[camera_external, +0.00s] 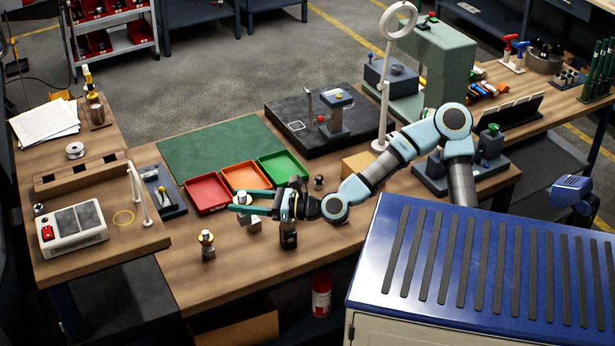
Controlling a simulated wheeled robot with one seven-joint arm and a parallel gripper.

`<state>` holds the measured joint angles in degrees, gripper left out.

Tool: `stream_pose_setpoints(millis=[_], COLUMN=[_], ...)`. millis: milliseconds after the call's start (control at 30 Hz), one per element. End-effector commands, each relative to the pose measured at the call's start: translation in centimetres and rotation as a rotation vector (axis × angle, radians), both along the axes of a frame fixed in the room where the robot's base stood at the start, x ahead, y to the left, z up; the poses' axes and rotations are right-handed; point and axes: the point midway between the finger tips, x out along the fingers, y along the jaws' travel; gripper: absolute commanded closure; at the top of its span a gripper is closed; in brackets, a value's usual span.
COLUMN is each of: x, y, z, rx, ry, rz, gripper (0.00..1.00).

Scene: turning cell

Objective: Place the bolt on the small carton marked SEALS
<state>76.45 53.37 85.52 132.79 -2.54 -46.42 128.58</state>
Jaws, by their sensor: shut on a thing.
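My gripper (240,202) reaches left over the front part of the middle workbench, with its two long teal fingers lying nearly level. It is shut on a small pale and yellowish thing (242,198) between the fingertips. The thing is too small and too covered by the fingers to tell for sure that it is the bolt. A plain tan carton (357,165) stands on the bench behind my forearm, partly hidden by it. No SEALS marking can be read on it, so I cannot tell if it is the named carton.
Red (207,209), orange (246,175) and green (283,166) trays lie just behind my gripper. A small yellow-topped fitting (207,245) stands front left. A dark upright block (288,238) is below my wrist. A green mat (215,148) has free room.

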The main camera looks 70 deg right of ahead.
Motion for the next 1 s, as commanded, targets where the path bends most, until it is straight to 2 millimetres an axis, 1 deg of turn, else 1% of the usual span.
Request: stream_pose_setpoints(millis=[33, 233, 367, 567, 667, 767, 867, 900, 967, 1000], x=[0.0, 0.0, 0.5, 1.1, 1.2, 1.1, 0.7, 0.3, -0.4, -1.0], y=[-0.1, -0.1, -2.0, -5.7, -8.1, -11.1, -14.9, -16.9, -19.8, -21.7], z=[1.2, 4.7, 3.8, 2.4, 1.7, 0.9, 0.1, -0.2, -0.6, -0.7], rx=[-0.002, -0.001, 0.001, -0.001, -0.001, -0.003, -0.004, -0.004, -0.005, -0.006], ry=[-0.005, -0.004, 0.0, 0.0, 0.0, -0.001, -0.002, -0.002, -0.003, -0.003], rz=[-0.002, -0.002, -0.059, -0.167, -0.236, -0.322, -0.433, -0.488, -0.573, -0.63], gripper=[1.0, 1.0, 1.0, 1.0, 1.0, 1.0, 1.0, 1.0, 1.0, 1.0])
